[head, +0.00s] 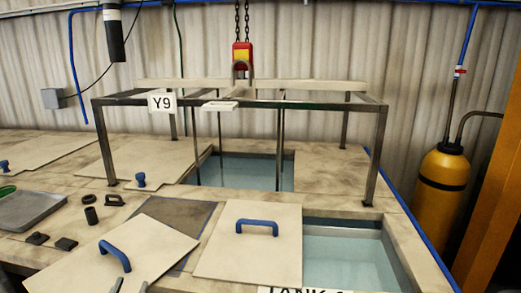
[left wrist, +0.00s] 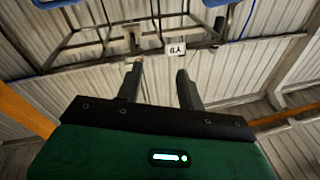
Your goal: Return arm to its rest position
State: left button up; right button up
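My left gripper (head: 130,287) shows only as two dark fingertips at the bottom edge of the head view, in front of a pale lid with a blue handle (head: 115,255). In the left wrist view its two fingers (left wrist: 158,68) stand apart with nothing between them, so it is open and empty. The green gripper body fills the lower part of that view. The rest of my left arm is out of the head view. My right gripper is in neither view.
A metal frame with a Y9 sign (head: 162,102) stands over an open tank (head: 240,172), below a red-yellow hoist block (head: 242,55). Another lid (head: 250,262) lies beside a second open tank (head: 345,262). A grey tray (head: 28,208) lies left; a yellow cylinder (head: 440,185) stands right.

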pick_arm(q)
jog(key=s+f+n+g+y, duration=0.1)
jog(key=s+f+g, duration=0.25)
jog(key=f, duration=0.35)
jog(key=s+f+n+g+y, duration=0.1)
jog(key=s+f+g, duration=0.25)
jog(key=f, duration=0.35)
jog(key=s+d+f+m+g+h, duration=0.1)
jog(key=s+d+f+g, duration=0.1)
jog(key=s+f+g, duration=0.45)
jog(key=s+d+f+g+h, duration=0.2)
jog(key=s+f+g, duration=0.15)
jog(key=s, duration=0.55)
jog(key=s+a+f+x, duration=0.1)
jog(key=s+x, duration=0.2)
jog(key=x, duration=1.2)
jog(key=s+f+x, duration=0.1)
jog(key=s+x, duration=0.3)
jog(key=x, duration=1.2)
jog(key=s+a+f+g, duration=0.1)
jog(key=s+a+f, duration=0.2)
jog(key=s+f, duration=1.6)
jog(key=shift+s+m+g, duration=0.3)
jog(key=shift+s+m, duration=0.1)
jog(key=shift+s, duration=0.05)
